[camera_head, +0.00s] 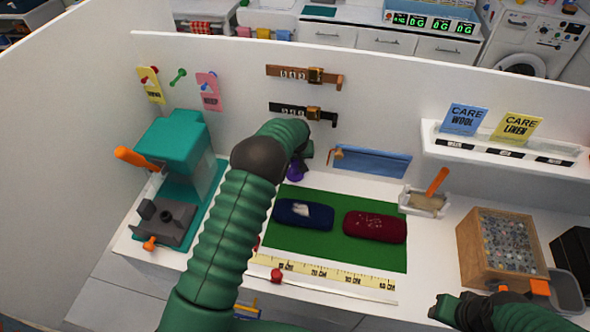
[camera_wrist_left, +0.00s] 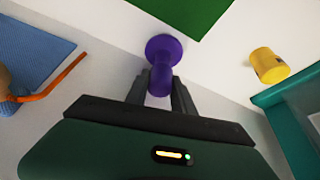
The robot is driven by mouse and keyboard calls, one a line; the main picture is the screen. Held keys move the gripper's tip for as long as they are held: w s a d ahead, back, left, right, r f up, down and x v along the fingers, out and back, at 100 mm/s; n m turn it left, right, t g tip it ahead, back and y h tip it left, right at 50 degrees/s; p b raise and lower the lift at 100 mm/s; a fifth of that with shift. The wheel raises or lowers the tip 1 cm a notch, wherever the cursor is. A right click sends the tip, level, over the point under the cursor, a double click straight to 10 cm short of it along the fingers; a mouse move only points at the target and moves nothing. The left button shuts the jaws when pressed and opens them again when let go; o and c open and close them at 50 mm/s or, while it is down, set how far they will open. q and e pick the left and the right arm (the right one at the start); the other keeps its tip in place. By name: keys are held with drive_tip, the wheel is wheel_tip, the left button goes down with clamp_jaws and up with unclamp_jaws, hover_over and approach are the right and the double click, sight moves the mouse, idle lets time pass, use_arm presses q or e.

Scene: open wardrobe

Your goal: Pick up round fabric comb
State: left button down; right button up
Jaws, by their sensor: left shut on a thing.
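The purple tool with a round disc end and a narrow handle, which I take for the round fabric comb, shows in the left wrist view (camera_wrist_left: 163,50). My left gripper (camera_wrist_left: 160,92) is shut on its handle, one finger on each side. In the head view only a small part of the purple comb (camera_head: 296,172) shows, beside the far left corner of the green mat. My left gripper (camera_head: 302,160) is there, largely hidden behind my own arm. My right gripper (camera_head: 447,308) is at the lower right edge, and its jaw opening is unclear.
A green mat (camera_head: 335,250) bears a blue and a dark red fabric piece. A teal machine (camera_head: 178,145) stands left. A small tray (camera_head: 424,203) and a wooden box (camera_head: 480,262) stand right. A white back wall (camera_head: 230,75) rises behind. A yellow cylinder (camera_wrist_left: 267,65) stands near the comb.

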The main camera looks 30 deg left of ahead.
use_arm(q)
drive_tip(key=shift+s, duration=0.1)
wheel_tip(320, 180, up, 8)
drive_tip(key=p, duration=0.4)
drive_tip(key=shift+f+p, duration=0.25)
drive_tip(key=shift+p, duration=0.1)
drive_tip(key=s+d+p, duration=0.2)
drive_tip(key=s+d, duration=0.2)
drive_tip(key=s, duration=1.1)
drive_tip(key=s+d+p, duration=0.2)
drive_tip(key=s+d, duration=0.2)
drive_tip(key=s, duration=1.1)
drive_tip(key=shift+s+f+p, duration=0.3)
drive_tip(key=shift+s+p, duration=0.1)
drive_tip(key=c, duration=1.8)
unclamp_jaws()
clamp_jaws()
drive_tip(key=shift+w, duration=0.1)
